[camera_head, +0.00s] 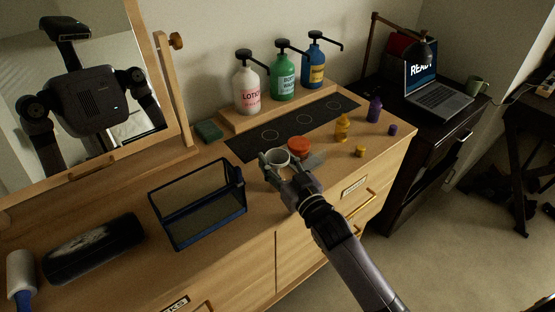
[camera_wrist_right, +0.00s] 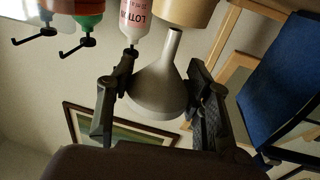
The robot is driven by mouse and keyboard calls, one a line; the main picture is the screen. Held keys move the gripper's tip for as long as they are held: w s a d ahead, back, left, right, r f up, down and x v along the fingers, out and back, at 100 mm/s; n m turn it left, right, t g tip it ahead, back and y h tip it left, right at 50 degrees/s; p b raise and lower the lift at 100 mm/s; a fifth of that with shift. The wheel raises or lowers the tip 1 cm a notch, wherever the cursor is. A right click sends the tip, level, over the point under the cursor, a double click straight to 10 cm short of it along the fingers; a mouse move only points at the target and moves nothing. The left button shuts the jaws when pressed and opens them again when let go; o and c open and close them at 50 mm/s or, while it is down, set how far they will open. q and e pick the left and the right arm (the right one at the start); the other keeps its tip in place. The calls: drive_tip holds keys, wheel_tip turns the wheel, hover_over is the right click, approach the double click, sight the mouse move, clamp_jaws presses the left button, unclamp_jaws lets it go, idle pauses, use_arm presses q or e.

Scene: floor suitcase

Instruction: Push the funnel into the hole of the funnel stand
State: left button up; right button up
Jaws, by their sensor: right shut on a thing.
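My right gripper (camera_head: 280,168) is over the dresser top, shut on the funnel. The funnel's pale round rim (camera_head: 277,157) faces up between the fingers in the head view. The right wrist view is upside down; it shows the grey funnel (camera_wrist_right: 160,88) between both fingers, its spout pointing down in the room. A tan rounded piece (camera_wrist_right: 186,13) shows at the spout's end; I cannot tell whether it is the funnel stand or whether the spout is in a hole. The stand cannot be made out in the head view. My left gripper is not in view.
A red-lidded jar (camera_head: 299,145) is close beside my right gripper. A blue-edged mesh basket (camera_head: 198,207) stands to the left. Several pump bottles, including the lotion bottle (camera_head: 247,90), stand behind a dark mat (camera_head: 270,134). Small yellow and purple pieces lie to the right.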

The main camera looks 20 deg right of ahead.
sight(278, 171)
drive_tip(key=shift+f+b, duration=0.7)
drive_tip(key=shift+f, duration=0.8)
idle(1.3)
drive_tip(key=o, duration=0.8)
drive_tip(key=v, duration=1.2)
drive_tip(key=shift+s, duration=0.1)
